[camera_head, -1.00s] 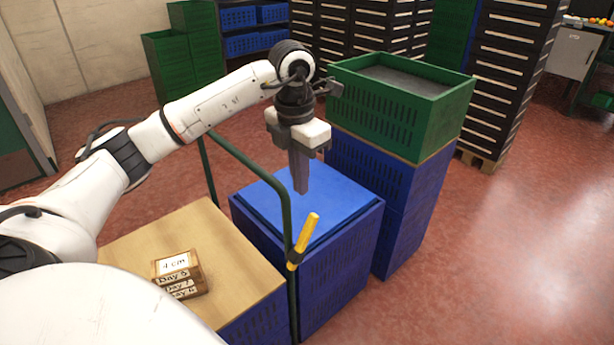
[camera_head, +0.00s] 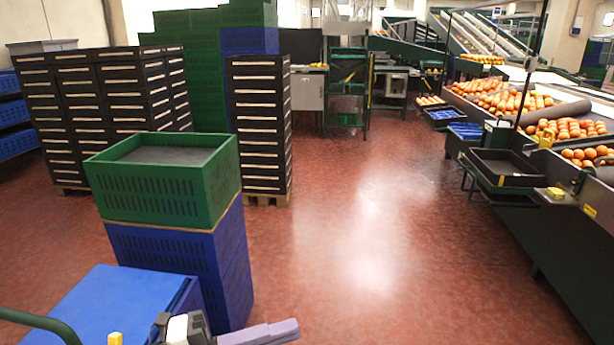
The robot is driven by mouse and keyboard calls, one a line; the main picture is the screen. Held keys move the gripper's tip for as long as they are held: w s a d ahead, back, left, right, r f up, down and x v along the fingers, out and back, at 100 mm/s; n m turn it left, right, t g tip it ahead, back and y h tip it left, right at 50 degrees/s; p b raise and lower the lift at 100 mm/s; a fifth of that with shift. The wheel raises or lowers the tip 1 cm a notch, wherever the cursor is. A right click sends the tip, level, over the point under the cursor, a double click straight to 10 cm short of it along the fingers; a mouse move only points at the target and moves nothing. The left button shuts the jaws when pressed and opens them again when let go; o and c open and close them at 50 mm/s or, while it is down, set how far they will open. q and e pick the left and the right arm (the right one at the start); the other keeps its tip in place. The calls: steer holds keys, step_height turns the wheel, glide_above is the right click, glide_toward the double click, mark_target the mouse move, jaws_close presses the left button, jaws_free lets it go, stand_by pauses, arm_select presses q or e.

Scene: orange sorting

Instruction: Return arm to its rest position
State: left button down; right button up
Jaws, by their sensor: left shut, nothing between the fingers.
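My left gripper (camera_head: 290,328) shows at the bottom edge, left of the middle. Its fingers are shut and empty and point to the right. Only the gripper's end shows; most of the left arm is out of the picture. It is in front of the stacked blue crates (camera_head: 238,270) and just right of the blue crate lid (camera_head: 105,305). I cannot tell whether it touches anything. My right gripper is not in view.
A green crate (camera_head: 165,211) tops the blue stack. Tall black crate stacks (camera_head: 260,125) stand behind. A conveyor with oranges (camera_head: 570,130) runs along the right. The red floor (camera_head: 370,240) between is clear.

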arm_select(q)
steer(key=a+f+n+t+y, duration=0.5)
steer(key=f+n, duration=0.3)
steer(key=n, duration=0.3)
steer(key=a+f+n+t+y, duration=0.45)
steer(key=f+n+y, duration=0.4)
steer(key=n, duration=0.25)
steer(key=s+a+f+n+g+y, duration=0.2)
steer(key=s+f+n+g, duration=0.4)
steer(key=s+f, duration=0.9)
steer(key=shift+s+a+n+g, duration=0.25)
steer(key=shift+s+n+g, duration=0.05)
steer(key=shift+s+g, duration=0.3)
